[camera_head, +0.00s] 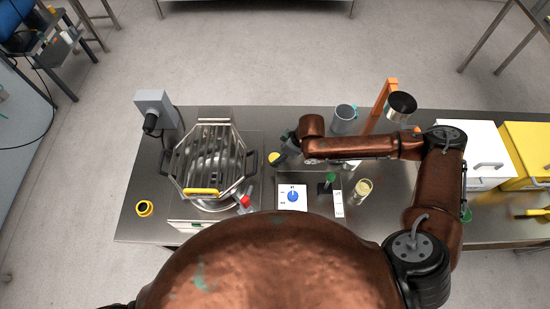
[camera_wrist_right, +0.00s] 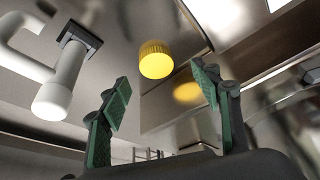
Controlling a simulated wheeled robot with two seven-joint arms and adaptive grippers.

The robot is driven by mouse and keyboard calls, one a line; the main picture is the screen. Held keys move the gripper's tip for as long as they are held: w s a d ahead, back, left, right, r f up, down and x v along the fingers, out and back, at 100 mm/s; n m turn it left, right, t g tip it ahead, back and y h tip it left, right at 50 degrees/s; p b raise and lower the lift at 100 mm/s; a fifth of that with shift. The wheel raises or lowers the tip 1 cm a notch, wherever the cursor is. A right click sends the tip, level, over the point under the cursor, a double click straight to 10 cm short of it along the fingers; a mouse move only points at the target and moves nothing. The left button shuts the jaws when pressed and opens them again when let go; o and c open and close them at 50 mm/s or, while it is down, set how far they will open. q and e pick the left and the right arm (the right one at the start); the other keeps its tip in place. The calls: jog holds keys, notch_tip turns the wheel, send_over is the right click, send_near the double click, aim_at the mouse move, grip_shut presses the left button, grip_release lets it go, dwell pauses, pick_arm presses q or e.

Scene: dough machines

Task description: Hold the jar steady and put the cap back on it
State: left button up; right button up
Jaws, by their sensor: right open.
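A yellow ribbed cap (camera_wrist_right: 156,60) shows in the right wrist view, ahead of my right gripper (camera_wrist_right: 160,100) and between the lines of its two green-padded fingers. The fingers are spread apart and empty. In the head view a yellow round thing, which looks like this cap (camera_head: 274,158), is beside my right gripper (camera_head: 283,153), whose fingers are hard to make out there. A clear jar with a pale yellow top or contents (camera_head: 360,191) stands right of centre on the steel table; whether its mouth is open is too small to tell. My left gripper does not show.
A mixer with a wire guard (camera_head: 172,168) fills the table's left part. A yellow-and-black ring-like thing (camera_head: 144,208) lies left of it. A card with a blue mark (camera_head: 292,196), a green-topped item (camera_head: 329,179) and a grey cup (camera_head: 345,121) are nearby. White (camera_head: 483,150) and yellow boxes stand right.

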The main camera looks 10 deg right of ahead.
aim_at(275, 158)
jog(key=shift+w+x, duration=0.1)
jog(key=shift+x, duration=1.2)
jog(key=shift+w+x, duration=0.15)
jog(key=shift+x, duration=1.1)
jog(key=shift+d, duration=0.2)
jog(key=c, duration=0.9)
